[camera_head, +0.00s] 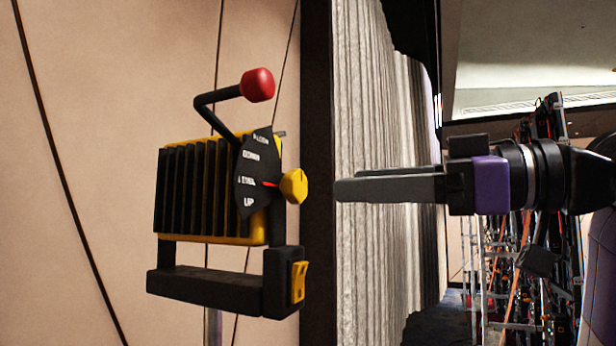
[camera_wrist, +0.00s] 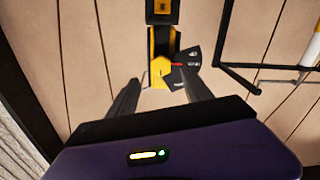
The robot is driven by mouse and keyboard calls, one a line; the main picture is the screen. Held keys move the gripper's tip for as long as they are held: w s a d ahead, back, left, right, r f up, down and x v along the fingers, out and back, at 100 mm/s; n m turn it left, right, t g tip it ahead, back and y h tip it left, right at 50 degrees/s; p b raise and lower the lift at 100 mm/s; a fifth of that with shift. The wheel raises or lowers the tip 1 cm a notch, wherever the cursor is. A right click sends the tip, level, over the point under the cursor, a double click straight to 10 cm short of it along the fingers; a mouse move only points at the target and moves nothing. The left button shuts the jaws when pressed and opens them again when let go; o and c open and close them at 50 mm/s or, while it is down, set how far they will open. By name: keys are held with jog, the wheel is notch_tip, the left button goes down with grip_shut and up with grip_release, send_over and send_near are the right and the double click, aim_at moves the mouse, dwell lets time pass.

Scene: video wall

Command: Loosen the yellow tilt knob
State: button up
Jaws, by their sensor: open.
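The yellow tilt knob (camera_head: 294,186) sits on the right side of a yellow and black ribbed device, beside a black dial plate (camera_head: 256,180) with white lettering and a red pointer. The knob also shows in the wrist view (camera_wrist: 160,72), between and beyond my fingertips. My gripper (camera_head: 340,190) is to the right of the knob in the head view, level with it and apart from it. In the wrist view its two dark fingers (camera_wrist: 160,85) are spread, with nothing between them in contact.
A bent black lever with a red ball (camera_head: 257,85) rises above the knob. A black bracket (camera_head: 215,290) with a yellow switch (camera_head: 299,281) is below it. A dark vertical post (camera_head: 317,120) and grey pleated curtain stand behind. Equipment racks (camera_head: 540,230) are at the right.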

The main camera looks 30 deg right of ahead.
aim_at(301, 186)
jog(key=p+x, duration=0.2)
jog(key=x, duration=0.4)
jog(key=shift+a+r, duration=0.15)
jog(key=shift+r, duration=0.05)
jog(key=shift+p+x, duration=0.4)
jog(key=shift+x, duration=0.35)
jog(key=shift+f, duration=0.15)
jog(key=shift+c, duration=0.5)
grip_shut()
